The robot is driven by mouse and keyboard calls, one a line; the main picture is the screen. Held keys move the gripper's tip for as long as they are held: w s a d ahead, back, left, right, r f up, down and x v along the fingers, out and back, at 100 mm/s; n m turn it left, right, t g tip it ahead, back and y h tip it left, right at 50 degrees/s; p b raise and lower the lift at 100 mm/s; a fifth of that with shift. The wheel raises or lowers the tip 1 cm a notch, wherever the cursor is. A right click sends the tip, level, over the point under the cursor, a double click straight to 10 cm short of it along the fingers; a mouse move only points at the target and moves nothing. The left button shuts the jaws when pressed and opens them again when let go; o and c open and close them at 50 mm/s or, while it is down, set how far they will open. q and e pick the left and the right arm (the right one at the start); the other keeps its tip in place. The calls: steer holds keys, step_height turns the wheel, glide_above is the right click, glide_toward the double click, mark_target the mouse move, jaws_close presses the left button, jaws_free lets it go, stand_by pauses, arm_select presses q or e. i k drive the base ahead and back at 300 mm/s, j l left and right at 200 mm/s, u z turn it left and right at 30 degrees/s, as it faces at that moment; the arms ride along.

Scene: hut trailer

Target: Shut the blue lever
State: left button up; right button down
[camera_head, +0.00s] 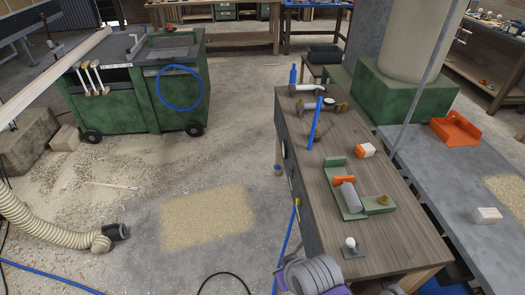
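The blue lever (316,122) is a long, thin bar on the wooden workbench (338,148). It sits at a brass-coloured pipe fitting (340,106) near the far end of the bench. The lever points toward the near side of the bench and lies roughly across the fitting. How it joins the fitting is too small to tell. No gripper fingers show in the head view. Only rounded grey-purple parts, probably of my arm, show at the bottom edge, well short of the lever and apart from it.
A green fixture (378,205) with a grey cylinder and orange part stands on the near half of the bench. A white-and-orange block (365,150) and a small white-knobbed piece (352,247) lie nearby. A green wheeled cart (125,100) stands left, with open floor between.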

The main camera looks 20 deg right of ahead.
mark_target(277, 166)
steer(key=i+l, duration=0.1)
steer(key=i, duration=0.35)
steer(key=i+l, duration=0.1)
steer(key=i, duration=0.4)
